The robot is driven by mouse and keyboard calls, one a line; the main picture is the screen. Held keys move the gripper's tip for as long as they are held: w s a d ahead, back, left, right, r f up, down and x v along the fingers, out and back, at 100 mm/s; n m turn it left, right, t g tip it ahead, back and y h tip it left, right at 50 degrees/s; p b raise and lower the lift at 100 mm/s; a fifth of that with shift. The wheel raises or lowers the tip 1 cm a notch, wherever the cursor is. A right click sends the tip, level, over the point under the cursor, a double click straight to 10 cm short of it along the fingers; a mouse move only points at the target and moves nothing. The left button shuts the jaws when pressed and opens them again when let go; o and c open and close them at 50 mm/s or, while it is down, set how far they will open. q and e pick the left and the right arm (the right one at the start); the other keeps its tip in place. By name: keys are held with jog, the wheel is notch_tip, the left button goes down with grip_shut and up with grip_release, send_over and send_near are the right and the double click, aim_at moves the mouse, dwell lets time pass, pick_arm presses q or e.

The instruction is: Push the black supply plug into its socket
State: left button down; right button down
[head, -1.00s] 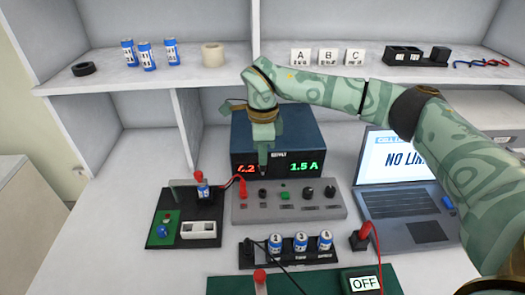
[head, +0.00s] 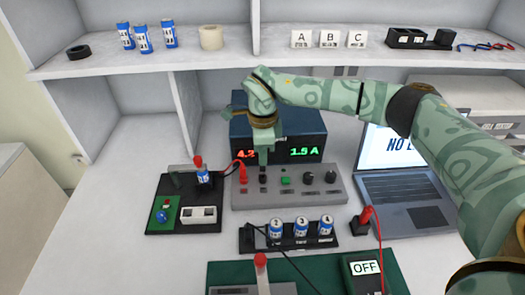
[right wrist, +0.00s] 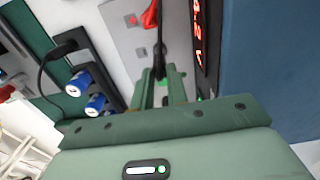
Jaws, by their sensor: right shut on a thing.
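My right gripper (head: 263,160) is upright over the left part of the grey supply panel (head: 325,195). It is shut on the black plug (right wrist: 159,62), which shows dark between the fingertips in the right wrist view (right wrist: 165,88). The plug is at or just above the black socket (head: 263,180), right of the red plug (head: 243,176). The fingers hide the contact, so I cannot tell how deep the plug sits. My left gripper is not in view.
The blue supply unit (head: 310,125) stands right behind the panel. A red lead runs left to a cell holder (head: 165,215). A rack of blue cells (head: 300,228) and a meter (head: 365,270) lie in front. A laptop (head: 400,190) is at right.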

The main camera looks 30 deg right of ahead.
pick_arm(q)
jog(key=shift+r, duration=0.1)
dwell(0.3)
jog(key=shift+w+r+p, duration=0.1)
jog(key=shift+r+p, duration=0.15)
jog(key=shift+p, duration=0.1)
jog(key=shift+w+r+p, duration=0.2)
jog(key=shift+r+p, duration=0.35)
jog(key=shift+p, duration=0.05)
dwell(0.8)
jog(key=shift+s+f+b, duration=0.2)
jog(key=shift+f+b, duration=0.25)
jog(key=shift+b, duration=0.05)
pick_arm(e)
jog(key=shift+f, duration=1.35)
jog(key=c, duration=1.3)
grip_release()
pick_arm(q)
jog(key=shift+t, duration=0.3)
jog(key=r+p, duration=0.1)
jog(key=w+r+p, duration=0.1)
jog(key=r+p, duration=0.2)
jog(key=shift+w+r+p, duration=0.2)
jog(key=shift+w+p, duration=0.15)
pick_arm(e)
notch_tip(320, 180, up, 16)
jog(key=shift+r, duration=0.15)
